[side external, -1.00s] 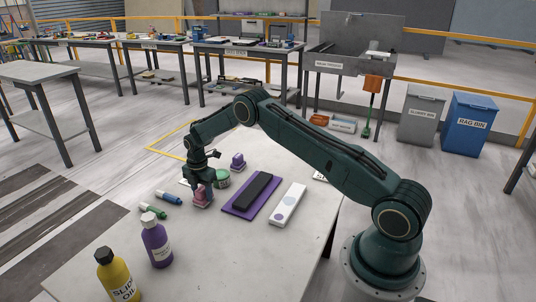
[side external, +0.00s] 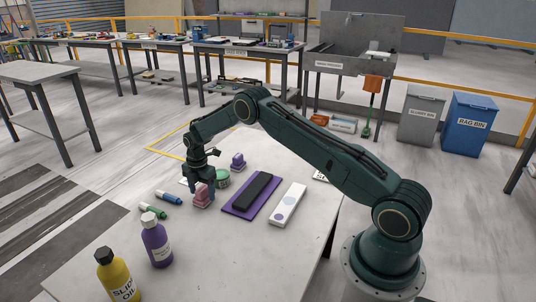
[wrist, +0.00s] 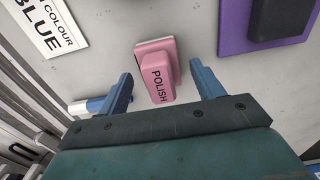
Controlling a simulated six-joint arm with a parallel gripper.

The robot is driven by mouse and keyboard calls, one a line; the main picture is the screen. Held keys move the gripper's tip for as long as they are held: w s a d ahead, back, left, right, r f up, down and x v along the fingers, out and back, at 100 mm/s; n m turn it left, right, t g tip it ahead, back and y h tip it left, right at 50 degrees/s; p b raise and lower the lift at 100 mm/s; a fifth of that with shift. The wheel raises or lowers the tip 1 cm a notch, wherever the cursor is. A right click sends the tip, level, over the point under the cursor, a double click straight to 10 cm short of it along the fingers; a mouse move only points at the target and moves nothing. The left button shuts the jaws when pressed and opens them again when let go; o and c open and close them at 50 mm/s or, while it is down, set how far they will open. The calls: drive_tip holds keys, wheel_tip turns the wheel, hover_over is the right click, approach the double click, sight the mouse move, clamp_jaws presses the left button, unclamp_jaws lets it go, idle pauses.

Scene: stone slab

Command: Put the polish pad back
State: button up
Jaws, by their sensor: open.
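The pink polish pad (wrist: 158,72), a block with a handle marked POLISH, lies on the light slab. In the side view the pad (side external: 203,198) is at the slab's far left part, below my gripper (side external: 200,182). In the wrist view my gripper (wrist: 161,75) is open, with one blue finger on each side of the pad's handle. Gaps show between the handle and both fingers. The side view is too small to tell how far down the fingers reach.
A black block (side external: 252,190) lies on a purple mat (side external: 232,209), beside a white strip (side external: 288,204). Markers (side external: 168,198) and two bottles (side external: 157,240) are front left.

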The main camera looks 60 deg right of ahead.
wheel_tip(320, 180, up, 11)
drive_tip(key=shift+r, duration=0.15)
idle(0.4)
idle(0.5)
wheel_tip(320, 180, up, 15)
drive_tip(key=m+t, duration=0.1)
drive_tip(key=m, duration=0.3)
hover_over(202, 188)
drive_tip(key=s+a, duration=0.5)
drive_tip(key=s, duration=0.1)
drive_tip(key=s+a+r+m+t, duration=0.2)
drive_tip(key=s+a+r+m, duration=0.2)
drive_tip(key=s+r, duration=0.55)
drive_tip(key=s+a+m+t, duration=0.1)
drive_tip(key=s+a+m, duration=0.1)
drive_tip(key=s, duration=0.6)
drive_tip(key=s+a+m, duration=0.2)
drive_tip(key=s+m, duration=0.2)
drive_tip(key=s, duration=0.5)
drive_tip(key=s+a+m+t, duration=0.1)
drive_tip(key=s+m, duration=0.3)
drive_tip(key=s, duration=0.5)
drive_tip(key=shift+a+t, duration=0.3)
drive_tip(key=shift+a, duration=0.25)
